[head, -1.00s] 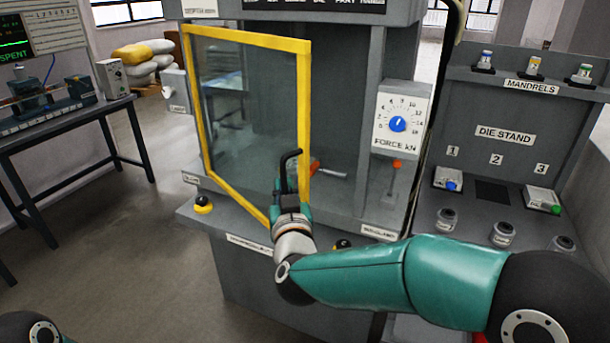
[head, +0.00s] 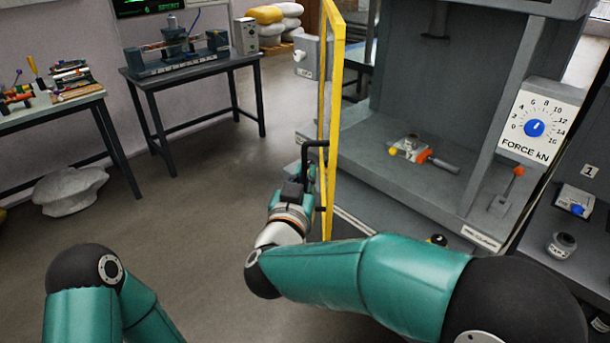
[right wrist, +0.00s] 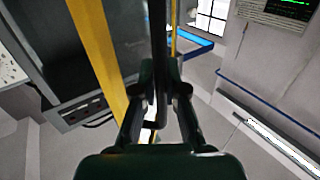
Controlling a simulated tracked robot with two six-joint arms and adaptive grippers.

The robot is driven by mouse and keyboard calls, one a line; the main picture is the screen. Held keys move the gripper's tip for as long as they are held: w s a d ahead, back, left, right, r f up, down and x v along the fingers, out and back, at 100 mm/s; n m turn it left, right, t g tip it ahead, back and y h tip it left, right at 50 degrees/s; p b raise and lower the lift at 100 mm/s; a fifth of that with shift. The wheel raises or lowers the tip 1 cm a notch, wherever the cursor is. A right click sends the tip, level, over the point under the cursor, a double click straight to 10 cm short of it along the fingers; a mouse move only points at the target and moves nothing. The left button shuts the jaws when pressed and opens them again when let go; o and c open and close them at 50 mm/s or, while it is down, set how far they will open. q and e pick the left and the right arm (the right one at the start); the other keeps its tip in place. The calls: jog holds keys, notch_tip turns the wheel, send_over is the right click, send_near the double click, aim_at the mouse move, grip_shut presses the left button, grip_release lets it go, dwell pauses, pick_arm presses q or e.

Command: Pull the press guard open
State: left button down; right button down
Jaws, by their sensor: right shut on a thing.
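The press guard (head: 335,95) is a yellow-framed clear panel. In the head view it is swung out and seen nearly edge-on, and the press behind it is exposed. Its black handle (head: 306,158) stands on the guard's outer side. My right gripper (head: 301,188) is shut on that handle. The right wrist view shows the dark handle bar (right wrist: 159,75) between the fingers of my right gripper (right wrist: 160,95), with the yellow frame (right wrist: 100,65) beside it. My left arm shows at the lower left of the head view, but its gripper is out of frame.
The press bed (head: 370,150) holds a small fixture with an orange-tipped handle (head: 425,156). The blue force dial (head: 535,128) is on the press's right column. Dark benches (head: 190,75) stand at the left.

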jog(key=c, duration=1.2)
grip_release()
jog(key=shift+d, duration=0.1)
jog(key=shift+s, duration=0.1)
jog(key=s+a, duration=0.1)
jog(key=s, duration=0.6)
jog(key=shift+a, duration=0.2)
